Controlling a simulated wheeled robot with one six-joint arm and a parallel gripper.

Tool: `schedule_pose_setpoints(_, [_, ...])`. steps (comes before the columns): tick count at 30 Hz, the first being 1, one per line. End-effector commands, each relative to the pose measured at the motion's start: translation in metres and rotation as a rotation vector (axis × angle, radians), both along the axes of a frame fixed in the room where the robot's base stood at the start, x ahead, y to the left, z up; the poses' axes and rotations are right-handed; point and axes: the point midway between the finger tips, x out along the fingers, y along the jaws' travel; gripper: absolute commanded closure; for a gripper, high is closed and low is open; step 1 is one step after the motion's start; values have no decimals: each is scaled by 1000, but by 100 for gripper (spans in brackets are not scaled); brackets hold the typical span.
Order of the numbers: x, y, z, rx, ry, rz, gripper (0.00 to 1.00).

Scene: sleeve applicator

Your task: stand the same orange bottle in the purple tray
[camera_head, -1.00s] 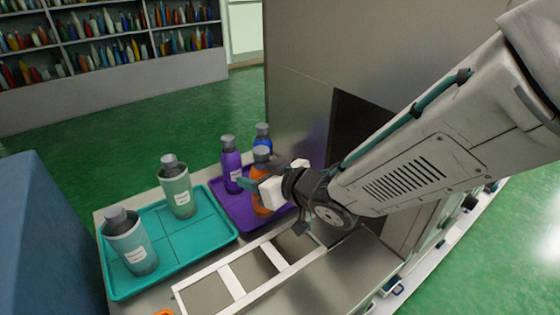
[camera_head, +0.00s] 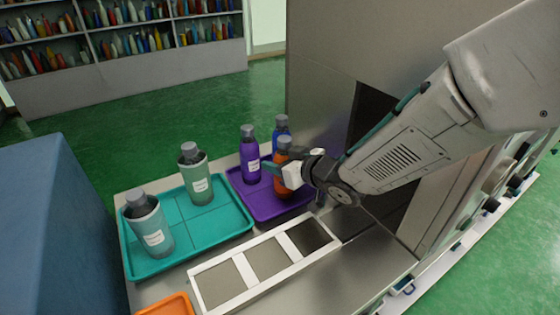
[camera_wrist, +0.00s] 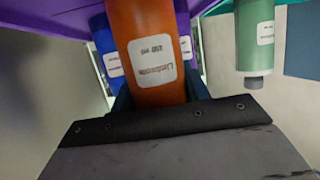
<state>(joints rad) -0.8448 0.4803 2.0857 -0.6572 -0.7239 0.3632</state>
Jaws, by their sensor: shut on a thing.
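The orange bottle (camera_head: 284,182) is upright with a grey cap, at the front right of the purple tray (camera_head: 262,209). My gripper (camera_head: 281,171) is shut around its upper body from the right. In the wrist view the orange bottle (camera_wrist: 150,50) fills the middle, its white label facing the camera, with the jaws at its near end. A purple bottle (camera_head: 250,160) and a blue bottle (camera_head: 281,132) stand in the same tray, behind and left of it. I cannot tell whether the orange bottle's base touches the tray floor.
A teal tray (camera_head: 186,250) on the left holds two grey-green bottles (camera_head: 196,180). A white frame with open slots (camera_head: 244,270) lies in front of the purple tray. An orange tray (camera_head: 168,306) shows at the bottom edge. A tall metal panel (camera_head: 320,90) stands behind my arm.

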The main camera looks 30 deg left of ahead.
Motion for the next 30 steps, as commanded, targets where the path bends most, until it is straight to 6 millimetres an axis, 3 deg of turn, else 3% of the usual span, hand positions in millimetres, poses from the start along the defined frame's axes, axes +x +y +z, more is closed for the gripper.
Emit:
schedule_pose_setpoints(3, [0,0,-3,1,1,0,90])
schedule_pose_setpoints(4, [0,0,-3,0,1,0,48])
schedule_pose_setpoints(6, [0,0,-3,0,1,0,32])
schedule_pose_setpoints(17, [0,-1,1,0,0,0,32])
schedule_pose_setpoints(30, [-22,-78,31,1,-1,-3,32])
